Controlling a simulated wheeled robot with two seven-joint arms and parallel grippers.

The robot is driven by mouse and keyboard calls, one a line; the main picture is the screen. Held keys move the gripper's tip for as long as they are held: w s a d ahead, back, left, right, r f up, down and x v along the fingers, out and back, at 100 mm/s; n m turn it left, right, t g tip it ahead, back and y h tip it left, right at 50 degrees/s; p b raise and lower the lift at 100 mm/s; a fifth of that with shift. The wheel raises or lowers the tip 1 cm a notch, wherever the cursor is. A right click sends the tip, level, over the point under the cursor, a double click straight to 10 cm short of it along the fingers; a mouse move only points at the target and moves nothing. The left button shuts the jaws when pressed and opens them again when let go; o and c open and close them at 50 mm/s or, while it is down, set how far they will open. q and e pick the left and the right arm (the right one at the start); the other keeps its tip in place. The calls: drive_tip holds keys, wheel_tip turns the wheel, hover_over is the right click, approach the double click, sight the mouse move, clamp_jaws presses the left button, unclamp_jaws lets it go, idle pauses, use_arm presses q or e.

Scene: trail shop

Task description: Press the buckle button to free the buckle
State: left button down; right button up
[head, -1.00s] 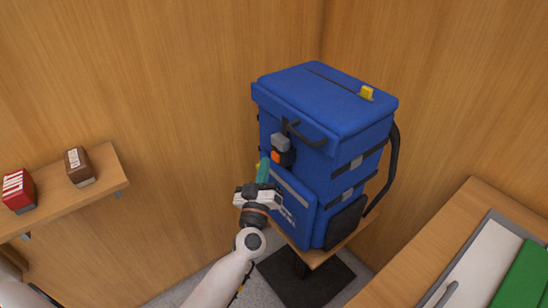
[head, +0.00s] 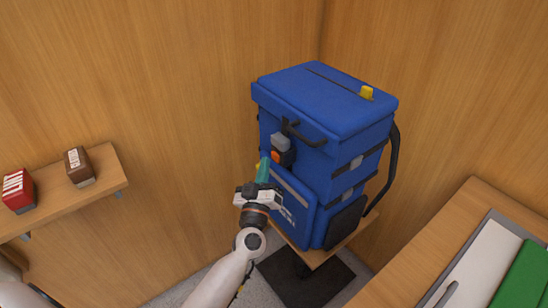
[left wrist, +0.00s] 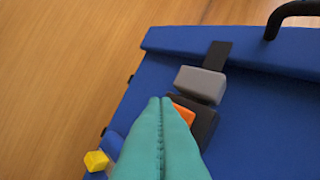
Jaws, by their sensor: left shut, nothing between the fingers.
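The blue backpack (head: 325,110) stands upright on a small wooden stand. Its buckle has a grey upper part (head: 281,142) and a black lower part (head: 288,157) with an orange button (head: 276,156). In the left wrist view the grey part (left wrist: 201,84) sits above the orange button (left wrist: 184,113), which is partly hidden by my fingers. My left gripper (head: 263,165) is shut and empty, its teal fingertips just below and in front of the button. The fingertips also show in the left wrist view (left wrist: 160,102); I cannot tell whether they touch the button. My right gripper is not in view.
A shelf (head: 110,172) at left holds a red box (head: 18,190) and a brown box (head: 79,166). A counter (head: 420,250) with a grey tray and green item stands at right. Wooden walls stand close behind.

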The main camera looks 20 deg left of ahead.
use_arm(q)
drive_tip(key=shift+w, duration=0.1)
drive_tip(key=shift+w+d, duration=0.2)
drive_tip(key=shift+w, duration=0.05)
drive_tip(key=shift+w+d, duration=0.25)
drive_tip(key=shift+w, duration=0.2)
idle(0.8)
idle(0.3)
drive_tip(key=shift+s+a+p, duration=0.45)
drive_tip(key=shift+s+p, duration=0.1)
drive_tip(key=shift+s, duration=0.3)
drive_tip(key=s+a, duration=0.1)
drive_tip(key=s+p, duration=0.1)
drive_tip(key=s, duration=0.1)
drive_tip(key=s+a, duration=0.1)
drive_tip(key=shift+s+a, duration=0.15)
drive_tip(key=shift+a, duration=0.15)
